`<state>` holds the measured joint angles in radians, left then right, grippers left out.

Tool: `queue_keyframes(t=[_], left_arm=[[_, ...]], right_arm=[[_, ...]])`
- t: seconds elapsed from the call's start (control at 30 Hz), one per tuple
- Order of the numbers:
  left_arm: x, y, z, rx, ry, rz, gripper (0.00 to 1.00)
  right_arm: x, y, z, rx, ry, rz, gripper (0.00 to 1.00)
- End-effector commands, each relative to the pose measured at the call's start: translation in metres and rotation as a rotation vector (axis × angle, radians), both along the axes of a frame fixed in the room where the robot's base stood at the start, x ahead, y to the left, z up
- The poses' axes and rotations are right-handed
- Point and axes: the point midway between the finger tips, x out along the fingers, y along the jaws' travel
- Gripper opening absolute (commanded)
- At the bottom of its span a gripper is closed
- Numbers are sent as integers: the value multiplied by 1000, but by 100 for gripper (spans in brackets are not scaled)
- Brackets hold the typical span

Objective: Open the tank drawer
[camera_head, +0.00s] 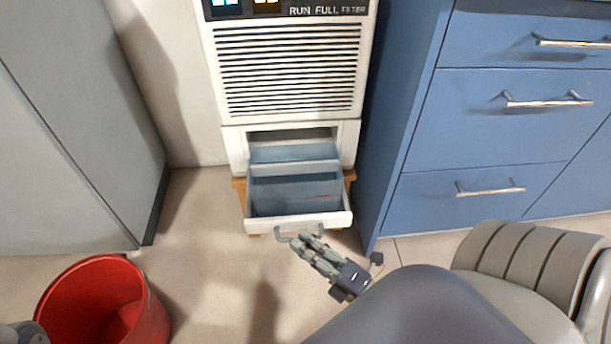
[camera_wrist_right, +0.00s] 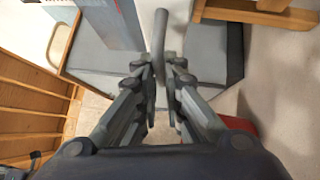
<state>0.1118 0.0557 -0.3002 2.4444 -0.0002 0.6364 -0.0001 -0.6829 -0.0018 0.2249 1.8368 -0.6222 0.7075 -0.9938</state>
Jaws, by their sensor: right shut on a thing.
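The tank drawer (camera_head: 335,219) sticks out from the bottom of the white dehumidifier (camera_head: 290,70) in the head view. A translucent blue-grey tank (camera_head: 290,188) sits in it. The drawer's grey handle (camera_head: 281,237) is on its front. My right gripper (camera_head: 305,238) is at the handle. In the right wrist view, the handle (camera_wrist_right: 160,35) runs between the fingers of my right gripper (camera_wrist_right: 158,65), which is shut on it. My left gripper is not in view.
A red bucket (camera_head: 105,305) stands at the lower left. Blue cabinets (camera_head: 480,120) with bar handles stand close on the right. A grey cabinet (camera_head: 75,120) is on the left. The floor (camera_head: 215,260) before the drawer is clear. The dehumidifier stands on a wooden base (camera_head: 239,190).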

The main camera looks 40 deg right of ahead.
Motion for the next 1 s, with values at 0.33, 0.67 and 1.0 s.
queue_keyframes(t=[0.33,0.67,1.0], left_arm=[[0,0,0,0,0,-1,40],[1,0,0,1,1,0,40],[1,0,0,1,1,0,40]], right_arm=[[-4,3,-2,2,5,9,24],[-3,2,-1,2,2,6,29],[-46,-9,-9,2,9,4,29]])
